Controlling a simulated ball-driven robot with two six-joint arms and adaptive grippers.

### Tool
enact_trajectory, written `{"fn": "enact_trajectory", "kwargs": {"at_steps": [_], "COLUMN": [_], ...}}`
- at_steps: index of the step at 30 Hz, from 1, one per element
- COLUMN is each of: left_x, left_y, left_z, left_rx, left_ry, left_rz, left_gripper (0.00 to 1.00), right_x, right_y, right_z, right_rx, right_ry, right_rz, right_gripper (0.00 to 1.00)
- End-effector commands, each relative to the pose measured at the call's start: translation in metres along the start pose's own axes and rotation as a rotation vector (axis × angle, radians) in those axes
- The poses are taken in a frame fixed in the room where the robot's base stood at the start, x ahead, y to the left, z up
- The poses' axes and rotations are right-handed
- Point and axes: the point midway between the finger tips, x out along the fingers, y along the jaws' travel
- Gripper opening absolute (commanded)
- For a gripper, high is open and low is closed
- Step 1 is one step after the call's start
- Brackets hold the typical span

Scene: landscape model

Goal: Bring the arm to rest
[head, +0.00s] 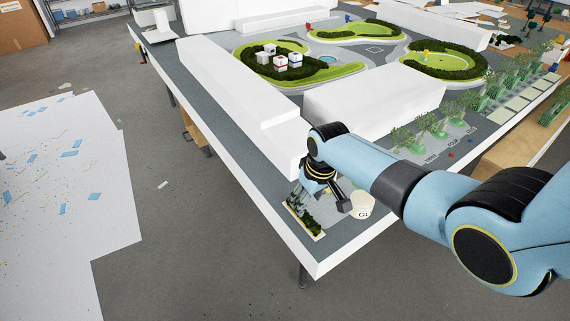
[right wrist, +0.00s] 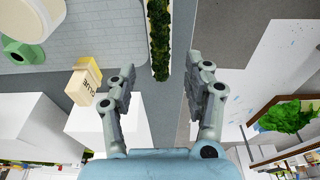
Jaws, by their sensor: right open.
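My right arm reaches in from the right in the head view. Its right gripper (head: 298,192) is over the near corner of the model table, close above a strip of dark green hedge (head: 304,221) on a pale base. In the right wrist view the right gripper (right wrist: 160,63) has its two fingers spread wide. The hedge strip (right wrist: 160,38) shows in the gap between and beyond them, with nothing gripped. How far the fingers are above the strip I cannot tell. My left gripper is not in view.
Long white blocks (head: 375,98) stand behind the gripper. Green garden models (head: 443,62) lie farther back. The table's near edge (head: 262,213) is close, with open floor beyond.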

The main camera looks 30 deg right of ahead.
Motion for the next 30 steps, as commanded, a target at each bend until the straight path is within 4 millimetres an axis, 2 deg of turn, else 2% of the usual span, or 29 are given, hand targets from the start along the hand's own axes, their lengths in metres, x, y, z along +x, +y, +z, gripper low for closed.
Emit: {"fn": "enact_trajectory", "kwargs": {"at_steps": [6,11,14,18,21,30], "left_x": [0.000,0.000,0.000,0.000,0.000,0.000], "left_y": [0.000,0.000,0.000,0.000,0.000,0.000], "left_z": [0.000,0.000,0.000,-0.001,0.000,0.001], "left_rx": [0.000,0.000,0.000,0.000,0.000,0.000], "left_ry": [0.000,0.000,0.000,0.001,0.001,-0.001], "left_rz": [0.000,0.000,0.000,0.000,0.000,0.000], "left_gripper": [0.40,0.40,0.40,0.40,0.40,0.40], "right_x": [-0.001,-0.014,-0.038,-0.089,-0.123,-0.199], "right_y": [0.000,-0.006,-0.013,-0.026,-0.033,-0.046], "right_z": [0.002,0.022,0.049,0.094,0.118,0.165], "right_rx": [-0.001,-0.012,-0.024,-0.033,-0.034,-0.026], "right_ry": [0.000,0.010,0.024,0.048,0.062,0.094], "right_rz": [0.001,0.012,0.029,0.053,0.067,0.088], "right_gripper": [0.52,0.52,0.52,0.52,0.52,0.52]}}
